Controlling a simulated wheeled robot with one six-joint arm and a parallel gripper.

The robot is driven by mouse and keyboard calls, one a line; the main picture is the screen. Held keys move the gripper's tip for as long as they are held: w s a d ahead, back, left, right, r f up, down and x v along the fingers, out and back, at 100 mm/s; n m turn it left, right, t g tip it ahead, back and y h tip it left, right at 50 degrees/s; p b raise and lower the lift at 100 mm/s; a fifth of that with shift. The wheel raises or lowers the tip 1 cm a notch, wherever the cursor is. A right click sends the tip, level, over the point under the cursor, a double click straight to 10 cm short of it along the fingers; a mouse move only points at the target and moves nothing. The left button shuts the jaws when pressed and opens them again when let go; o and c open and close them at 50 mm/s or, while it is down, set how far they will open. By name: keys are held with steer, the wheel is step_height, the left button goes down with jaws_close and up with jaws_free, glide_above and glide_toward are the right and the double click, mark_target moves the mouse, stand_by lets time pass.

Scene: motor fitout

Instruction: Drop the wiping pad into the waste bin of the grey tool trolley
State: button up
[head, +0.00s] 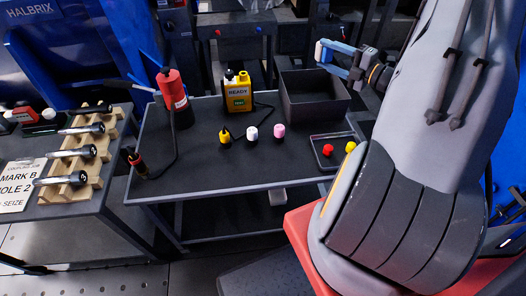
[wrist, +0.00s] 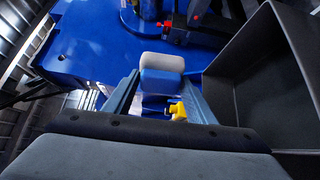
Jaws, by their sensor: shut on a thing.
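The wiping pad (wrist: 162,62) is a small block, white on one side and blue on the other. My gripper (wrist: 162,85) is shut on it, with the pad between the fingertips. In the head view my gripper (head: 328,51) is above the far side of the waste bin, and the pad there is small and hard to tell from the fingers. The waste bin (head: 315,108) is a dark, open-topped box at the back right of the grey tool trolley (head: 215,160). In the wrist view the bin (wrist: 255,80) is on the right, and the pad is left of its wall.
The trolley also holds a red bottle-like tool (head: 172,90), a yellow tester (head: 238,95), several small capped bottles (head: 252,133) and a shallow tray (head: 328,162) near its right edge. A bench with a wooden rack (head: 85,160) stands left. Blue machinery (wrist: 90,40) is behind.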

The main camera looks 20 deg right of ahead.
step_height(320, 180, down, 6)
steer(key=b, duration=0.4)
steer(key=o, duration=1.3)
steer(key=shift+s, duration=0.1)
steer(key=v, duration=0.7)
steer(key=shift+s+d, duration=0.15)
steer(key=shift+s, duration=0.2)
